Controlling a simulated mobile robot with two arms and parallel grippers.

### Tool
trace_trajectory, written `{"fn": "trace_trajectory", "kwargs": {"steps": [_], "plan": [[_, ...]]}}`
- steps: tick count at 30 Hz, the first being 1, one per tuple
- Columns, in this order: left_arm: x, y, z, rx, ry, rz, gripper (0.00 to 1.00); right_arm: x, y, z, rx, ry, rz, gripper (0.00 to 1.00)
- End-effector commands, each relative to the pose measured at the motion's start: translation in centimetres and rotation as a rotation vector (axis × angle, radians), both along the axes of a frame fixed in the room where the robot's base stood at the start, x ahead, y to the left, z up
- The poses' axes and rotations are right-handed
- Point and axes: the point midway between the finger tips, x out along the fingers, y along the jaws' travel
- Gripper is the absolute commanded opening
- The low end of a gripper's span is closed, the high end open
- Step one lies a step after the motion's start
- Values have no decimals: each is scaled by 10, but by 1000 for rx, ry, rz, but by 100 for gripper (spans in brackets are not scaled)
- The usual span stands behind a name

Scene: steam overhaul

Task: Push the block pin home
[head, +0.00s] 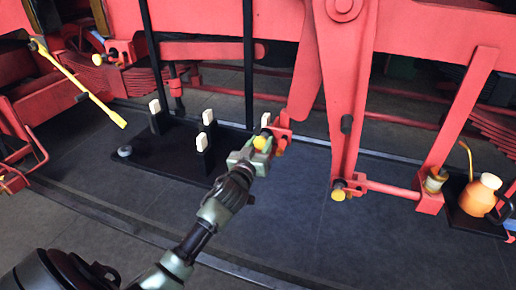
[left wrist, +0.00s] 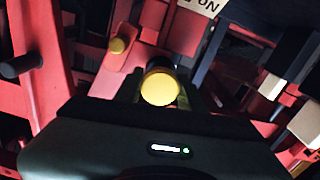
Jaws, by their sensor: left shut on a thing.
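A pin with a round yellow head (head: 260,142) sits at a small red bracket (head: 281,130) low on the red frame, right of centre in the head view. My left gripper (head: 249,154) reaches it from the lower left and is shut on it. In the left wrist view the yellow head (left wrist: 160,87) faces the camera between my fingers (left wrist: 162,98). The pin's shank is hidden behind the head, so I cannot tell how deep it sits. My right gripper is not in view.
Black posts with cream tips (head: 201,142) stand on a dark plate (head: 160,168) left of my gripper. Other yellow knobs (head: 338,194) show on the red frame. An orange oil can (head: 480,196) stands at far right; a yellow-handled bar (head: 90,93) is upper left. The near floor is clear.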

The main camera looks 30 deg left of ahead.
Motion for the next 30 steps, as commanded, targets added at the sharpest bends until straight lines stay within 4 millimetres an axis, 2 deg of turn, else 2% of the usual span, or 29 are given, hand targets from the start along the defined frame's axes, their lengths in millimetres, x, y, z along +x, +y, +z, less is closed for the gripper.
{"fn": "trace_trajectory", "kwargs": {"steps": [5, 6, 8, 17, 20, 30], "plan": [[0, 1, 4, 2, -7, 1, 0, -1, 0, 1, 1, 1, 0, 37], [0, 1, 4, 1, -7, 1, 48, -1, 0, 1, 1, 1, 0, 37], [0, 1, 4, 1, -7, 1, 61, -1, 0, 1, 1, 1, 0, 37], [-1, 0, 3, 0, -4, 1, 61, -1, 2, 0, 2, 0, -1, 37], [-7, -2, 1, 0, -4, 1, 61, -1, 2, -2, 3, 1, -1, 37], [-60, -14, 0, -1, -3, -1, 61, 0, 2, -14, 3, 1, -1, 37]]}}
